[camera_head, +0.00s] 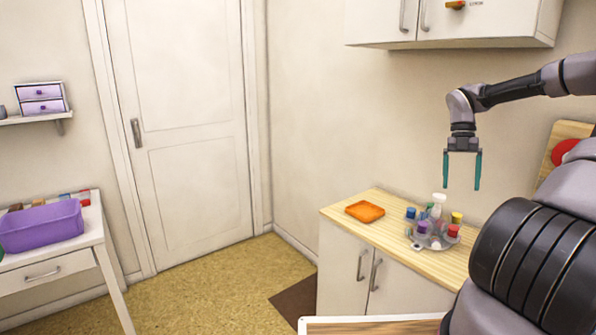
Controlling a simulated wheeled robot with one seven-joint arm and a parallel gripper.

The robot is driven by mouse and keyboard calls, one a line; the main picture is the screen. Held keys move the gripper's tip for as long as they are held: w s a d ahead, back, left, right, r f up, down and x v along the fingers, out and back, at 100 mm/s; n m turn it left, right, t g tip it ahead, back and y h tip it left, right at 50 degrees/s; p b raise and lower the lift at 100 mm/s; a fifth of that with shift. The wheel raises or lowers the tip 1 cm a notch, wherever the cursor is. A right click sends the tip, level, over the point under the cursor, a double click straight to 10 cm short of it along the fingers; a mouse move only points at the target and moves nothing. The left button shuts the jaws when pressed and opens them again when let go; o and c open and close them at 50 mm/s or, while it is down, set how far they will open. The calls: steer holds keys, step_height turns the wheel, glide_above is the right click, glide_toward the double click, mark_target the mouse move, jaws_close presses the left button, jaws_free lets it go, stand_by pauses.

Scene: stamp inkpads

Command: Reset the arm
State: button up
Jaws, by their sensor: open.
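My gripper (462,171) hangs from my arm at the upper right, fingers pointing down. Its two teal fingers are spread apart with nothing between them. It is in the air in front of the wall, above the wooden counter (388,209), and touches nothing. My arm reaches in from the right edge, bent down at the wrist.
On the counter are an orange tray (365,211) and a grey round tray (430,243) with several colored bottles. A wall cabinet (455,22) hangs above. At left, a purple bin (42,226) stands on a white desk (93,226). The floor before the door (188,140) is clear.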

steer(key=s+a+r+m+t, duration=0.5)
steer(key=s+a+r+m, duration=0.6)
steer(key=m, duration=0.5)
steer(key=s+a+r+m+t+y, duration=0.1)
steer(key=s+a+r+m+t, duration=0.5)
steer(key=s+a+r+m, duration=0.5)
steer(key=m, duration=0.6)
steer(key=shift+r+t, duration=0.2)
steer(key=shift+t, duration=0.1)
